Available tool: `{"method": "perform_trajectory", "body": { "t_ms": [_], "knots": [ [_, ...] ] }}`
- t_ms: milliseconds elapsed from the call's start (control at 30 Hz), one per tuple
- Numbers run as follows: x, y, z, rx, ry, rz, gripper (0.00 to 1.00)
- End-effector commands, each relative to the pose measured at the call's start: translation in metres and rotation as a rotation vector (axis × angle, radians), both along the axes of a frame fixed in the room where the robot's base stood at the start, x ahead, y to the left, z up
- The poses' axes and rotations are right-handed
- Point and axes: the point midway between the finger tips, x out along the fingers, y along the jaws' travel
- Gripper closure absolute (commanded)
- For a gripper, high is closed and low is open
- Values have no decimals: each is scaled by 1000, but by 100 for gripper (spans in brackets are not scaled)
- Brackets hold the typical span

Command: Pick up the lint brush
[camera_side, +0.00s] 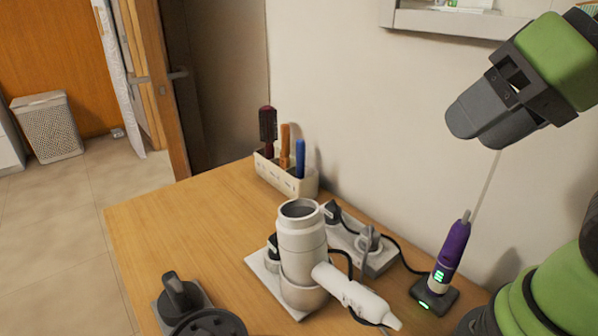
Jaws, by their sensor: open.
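A cream holder (307,184) stands on the table near the wall and holds several handled tools upright. They are a dark red brush (268,124), an orange tool (285,142) and a blue tool (300,158). I cannot tell for sure which one is the lint brush. Their lower ends are hidden inside the holder. My gripper (476,127) is at the upper right, open and empty. It is high above the table, well to the right of the holder and apart from everything.
A white hair dryer (352,296) rests in a stand at the table's middle. Power sockets with plugs (378,258) and cables lie behind it. A purple device (453,250) stands on a black charger at the right. Black items (180,292) are at the front. The table's left side is clear.

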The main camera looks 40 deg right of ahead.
Motion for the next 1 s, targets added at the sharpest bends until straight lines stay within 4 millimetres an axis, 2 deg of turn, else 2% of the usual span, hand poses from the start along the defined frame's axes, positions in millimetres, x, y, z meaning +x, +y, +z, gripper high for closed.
{"method": "perform_trajectory", "body": {
  "t_ms": [500, 633, 767, 900, 1000],
  "knots": [
    [1, 0, 0, 0, -1, 0, 48],
    [17, -5, 5, -24, -18, -10, 48],
    [63, -17, 15, -91, -77, -31, 48],
    [132, -36, 20, -183, -175, -47, 48],
    [181, -48, 16, -243, -248, -47, 48]
  ]
}}
